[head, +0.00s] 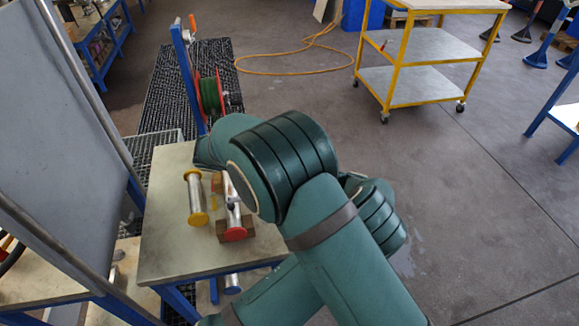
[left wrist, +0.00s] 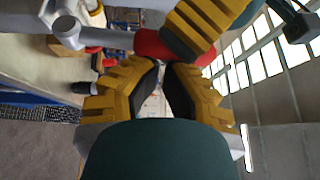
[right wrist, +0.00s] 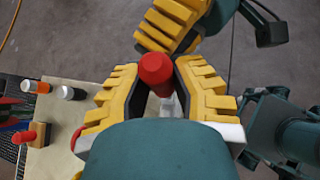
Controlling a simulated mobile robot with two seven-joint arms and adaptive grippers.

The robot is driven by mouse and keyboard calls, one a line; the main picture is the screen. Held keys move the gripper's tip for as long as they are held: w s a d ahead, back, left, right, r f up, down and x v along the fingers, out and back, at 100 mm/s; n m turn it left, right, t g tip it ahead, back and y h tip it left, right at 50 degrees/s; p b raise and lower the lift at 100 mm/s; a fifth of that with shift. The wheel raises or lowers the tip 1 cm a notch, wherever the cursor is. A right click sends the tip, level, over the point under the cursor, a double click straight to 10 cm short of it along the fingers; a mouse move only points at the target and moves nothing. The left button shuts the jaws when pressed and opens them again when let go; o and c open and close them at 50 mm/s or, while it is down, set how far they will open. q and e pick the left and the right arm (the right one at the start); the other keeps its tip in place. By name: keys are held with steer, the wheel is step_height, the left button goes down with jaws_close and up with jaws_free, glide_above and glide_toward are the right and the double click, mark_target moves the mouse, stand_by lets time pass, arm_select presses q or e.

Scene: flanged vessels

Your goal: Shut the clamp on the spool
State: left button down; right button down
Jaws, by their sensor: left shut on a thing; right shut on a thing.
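A spool with yellow end flanges (head: 195,198) lies on the table in the head view. Beside it a silver spool with a red end flange (head: 235,234) rests on wooden blocks, partly behind my arm. The clamp cannot be made out clearly. In the right wrist view my right gripper (right wrist: 158,85) is shut on a red handle (right wrist: 156,68), with pale metal below it. In the left wrist view my left gripper (left wrist: 160,72) is shut at a red grip (left wrist: 155,45) joined to a silver bar (left wrist: 112,38). Both grippers are hidden in the head view.
The table top (head: 175,250) is clear at its front left. A grey panel (head: 60,120) stands close on the left. A hose reel (head: 210,95) stands behind the table. A yellow-framed trolley (head: 420,50) is at the back right.

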steer(key=shift+d+f, duration=0.25)
steer(key=shift+d, duration=0.05)
steer(key=c, duration=0.8)
jaws_free()
steer(key=shift+w, duration=0.1)
steer(key=shift+o, duration=0.2)
steer(key=shift+a+r, duration=0.1)
